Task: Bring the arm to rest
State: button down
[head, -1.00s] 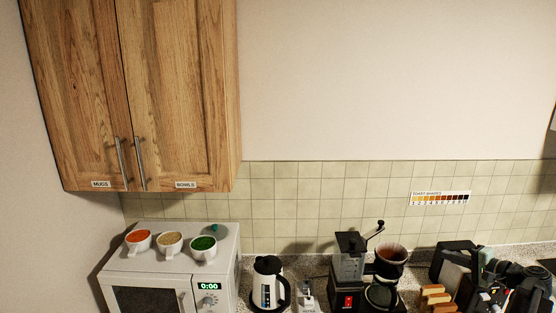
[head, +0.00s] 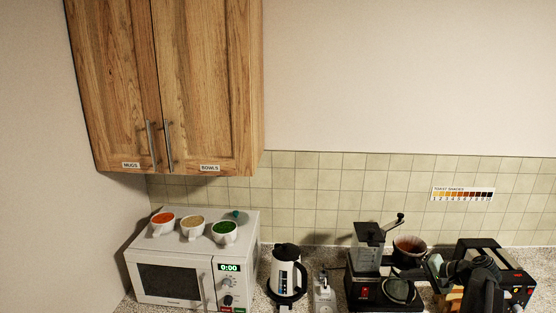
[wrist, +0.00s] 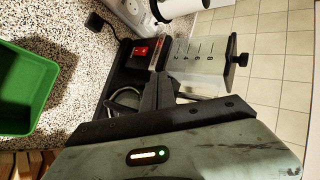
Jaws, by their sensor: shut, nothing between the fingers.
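My gripper (wrist: 158,92) is shut and empty in the wrist view, its dark fingers pointing up the picture toward the coffee maker (wrist: 138,60). In the head view my arm comes in at the lower right, in front of the toaster (head: 508,268). Its grey-green gripper end is right of the coffee maker (head: 365,291); the fingertips are hard to make out there. From these pictures I cannot tell whether the fingers touch the coffee maker.
A microwave (head: 150,283) with several filled cups on top stands left, beside a kettle (head: 286,272). A cabinet (head: 210,90) hangs above, doors shut. A green tray (wrist: 22,88) lies on the speckled counter (wrist: 75,50). The wall above the coffee maker is clear.

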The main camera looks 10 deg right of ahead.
jog(key=s+a+f+n+g+h+b, duration=0.1)
jog(key=a+f, duration=0.4)
jog(key=a, duration=0.5)
jog(key=s+a+f+n+g+h+b, duration=0.1)
jog(key=a+f+n+g+b, duration=0.2)
jog(key=a+f, duration=0.3)
jog(key=s+a+f+n+g+b, duration=0.1)
jog(key=a+f+n+g+b, duration=0.2)
jog(key=a, duration=1.1)
jog(key=shift+a+f+n+g+h, duration=0.2)
jog(key=shift+f+n+g, duration=0.05)
jog(key=shift+f, duration=0.45)
jog(key=shift+a+f+n+g+h, duration=0.15)
jog(key=shift+f+n+g+h, duration=0.1)
jog(key=shift+f, duration=0.4)
jog(key=s+a+f+n+h, duration=0.1)
jog(key=a, duration=0.1)
jog(key=s+a+b, duration=0.1)
jog(key=a, duration=0.1)
jog(key=s+a+f+n+g+h, duration=0.1)
jog(key=a, duration=0.1)
jog(key=shift+s+f+n+h+b, duration=0.3)
jog(key=shift+s+h+b, duration=0.05)
jog(key=shift+a, duration=0.2)
